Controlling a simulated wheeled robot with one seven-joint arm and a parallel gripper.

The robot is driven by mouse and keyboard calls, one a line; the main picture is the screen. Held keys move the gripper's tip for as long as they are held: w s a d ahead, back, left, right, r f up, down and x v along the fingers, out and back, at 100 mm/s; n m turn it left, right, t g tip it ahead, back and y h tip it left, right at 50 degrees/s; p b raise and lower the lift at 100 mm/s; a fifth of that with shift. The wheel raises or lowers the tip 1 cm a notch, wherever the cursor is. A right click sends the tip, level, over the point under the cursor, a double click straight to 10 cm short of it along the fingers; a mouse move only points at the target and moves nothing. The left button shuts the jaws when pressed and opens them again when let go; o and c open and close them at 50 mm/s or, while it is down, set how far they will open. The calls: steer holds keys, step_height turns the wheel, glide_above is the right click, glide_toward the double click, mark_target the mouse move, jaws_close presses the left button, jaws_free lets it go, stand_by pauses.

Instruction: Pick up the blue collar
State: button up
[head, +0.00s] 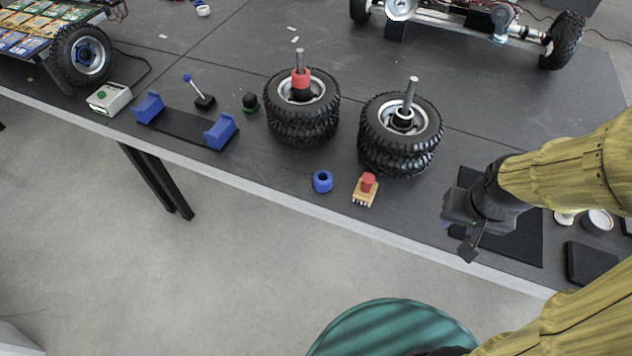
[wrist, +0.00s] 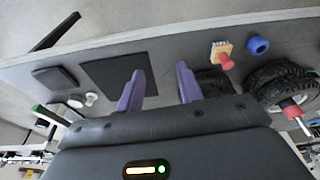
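The blue collar (head: 322,181) is a small blue ring with a dark hole. It lies on the dark table near the front edge, below the two tyre stacks. It also shows in the wrist view (wrist: 257,45) at the upper right. My gripper (head: 462,240) is to the right of the collar, over the table's front edge, near a black mat. In the wrist view its two purple fingers (wrist: 160,85) stand apart with nothing between them. The gripper is well apart from the collar.
A red-topped part on a wooden block (head: 365,190) stands just right of the collar. Two tyre stacks (head: 302,125) (head: 385,150) stand behind it, one with a red collar (head: 300,78) on its post. A blue-ended cradle (head: 185,126) is left. A green round object (head: 390,325) is below the table.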

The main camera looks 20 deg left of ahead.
steer(key=o, duration=0.5)
steer(key=shift+f, duration=0.1)
steer(key=o, duration=0.4)
steer(key=shift+w+a+f+n, duration=0.1)
steer(key=shift+a+f+n, duration=0.1)
steer(key=shift+f+n, duration=0.15)
steer(key=w+a+f+n+t+h+b, duration=0.1)
steer(key=w+a+f+n+b, duration=0.2)
steer(key=f+n, duration=0.4)
steer(key=w+a+f+n+t+b, duration=0.1)
steer(key=a+f+n+t+b, duration=0.1)
steer(key=a+f+n, duration=0.35)
steer(key=w+a+f+n+t+h+b, duration=0.1)
steer(key=w+a+f+n+b, duration=0.15)
steer(key=f+n, duration=0.55)
steer(key=a+n+t+y+b, duration=0.1)
steer(key=a+n+t+y, duration=0.1)
steer(key=a+n, duration=0.4)
steer(key=a+n+t+y+b, duration=0.2)
steer(key=a+n, duration=0.3)
steer(key=n, duration=0.1)
steer(key=a+n+t+y+b, duration=0.2)
steer(key=a+n, duration=0.4)
steer(key=shift+s+a+r, duration=0.35)
